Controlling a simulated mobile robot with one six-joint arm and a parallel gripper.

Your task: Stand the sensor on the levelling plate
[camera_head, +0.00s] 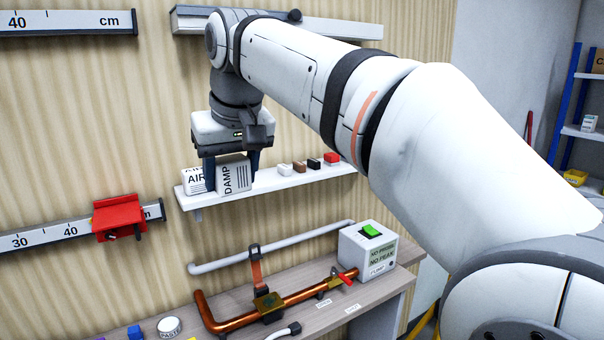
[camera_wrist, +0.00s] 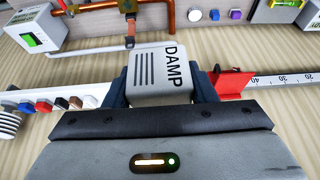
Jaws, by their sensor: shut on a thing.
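My gripper (camera_head: 230,168) is shut on a white box marked DAMP (camera_head: 235,177), with one dark finger on each side of it. In the wrist view, the DAMP box (camera_wrist: 160,72) shows its lettering and a set of dark lines. A white box marked AIR (camera_head: 193,181) stands at the left end of the wall shelf, beside my left finger. I cannot tell whether the held box touches the shelf. A grey plate with a round fitting (camera_wrist: 277,11) is cut off at the top of the wrist view; I cannot tell whether it is the levelling plate.
The wall shelf (camera_head: 285,184) carries several small blocks. A red bracket (camera_head: 119,217) sits on a wall rail. The bench below holds a copper pipe (camera_head: 292,301), a white box with a green switch (camera_head: 369,248), a white disc (camera_head: 168,326) and a blue cube (camera_head: 135,332).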

